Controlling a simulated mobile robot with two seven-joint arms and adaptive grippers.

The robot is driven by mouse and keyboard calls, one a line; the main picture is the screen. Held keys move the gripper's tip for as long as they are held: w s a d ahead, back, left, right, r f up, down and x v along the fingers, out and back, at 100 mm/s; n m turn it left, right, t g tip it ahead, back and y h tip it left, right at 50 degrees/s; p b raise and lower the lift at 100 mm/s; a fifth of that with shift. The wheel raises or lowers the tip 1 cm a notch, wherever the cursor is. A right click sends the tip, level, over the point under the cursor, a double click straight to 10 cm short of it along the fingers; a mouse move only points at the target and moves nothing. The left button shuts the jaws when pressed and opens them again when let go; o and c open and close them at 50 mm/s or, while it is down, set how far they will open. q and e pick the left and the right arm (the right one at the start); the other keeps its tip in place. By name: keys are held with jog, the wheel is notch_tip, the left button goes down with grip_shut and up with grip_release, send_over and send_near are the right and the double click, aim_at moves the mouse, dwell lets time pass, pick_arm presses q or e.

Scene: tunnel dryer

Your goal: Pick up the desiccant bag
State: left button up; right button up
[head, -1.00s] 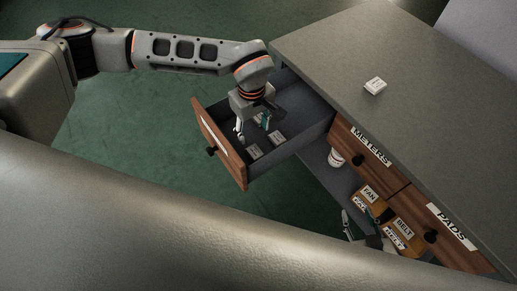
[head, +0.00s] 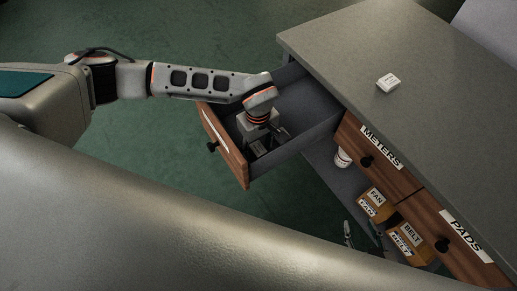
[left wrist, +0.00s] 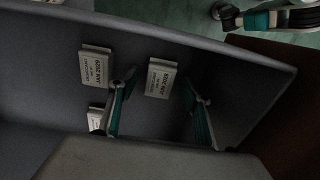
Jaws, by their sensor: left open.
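Small white bags with printed labels lie on the drawer floor in the left wrist view: one (left wrist: 161,78) between my left fingers, one (left wrist: 97,66) left of them, and one (left wrist: 96,119) partly hidden behind a finger. I cannot read the print surely. My left gripper (left wrist: 160,112) is open, its teal-padded fingers apart, with nothing held. In the head view it (head: 258,148) reaches down into the open drawer (head: 312,128) near its front and hides the bags. Parts of my right gripper (head: 362,238) show low in the head view; its jaw state is unclear.
The drawer's wooden front and walls surround my left gripper. A grey cabinet top (head: 430,120) bears a small white block (head: 387,82). Below are boxes marked FAN (head: 376,203) and BELT (head: 410,238), and a white container (head: 342,158).

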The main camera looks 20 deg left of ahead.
pick_arm(q)
jog(key=shift+r, duration=0.1)
jog(key=c, duration=1.2)
